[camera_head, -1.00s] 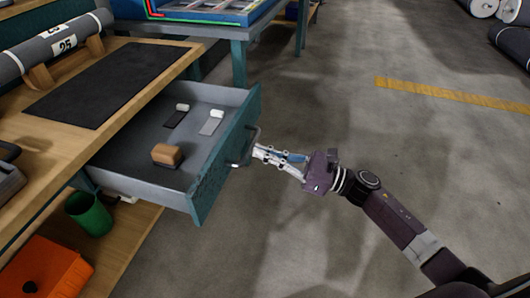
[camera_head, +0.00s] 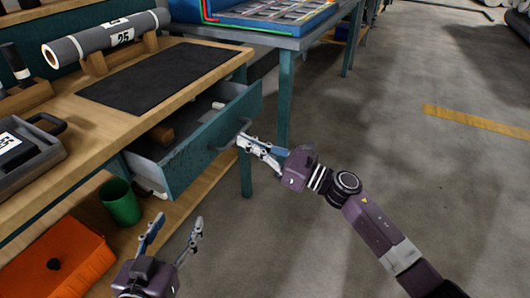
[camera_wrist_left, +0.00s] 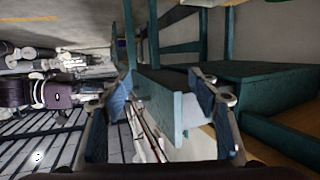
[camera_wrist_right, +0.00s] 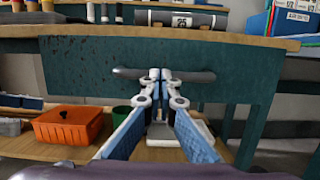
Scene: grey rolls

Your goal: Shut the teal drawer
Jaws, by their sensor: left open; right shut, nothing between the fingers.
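My left gripper (camera_head: 178,222) is open and empty, low in front of the bench. The drawer also shows between its fingers in the left wrist view (camera_wrist_left: 160,102).
A green cup (camera_head: 120,203) and an orange bin (camera_head: 58,262) stand on the lower shelf. A grey roll (camera_head: 105,38) and a dark mat (camera_head: 160,76) lie on the bench top. The floor to the right is clear.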

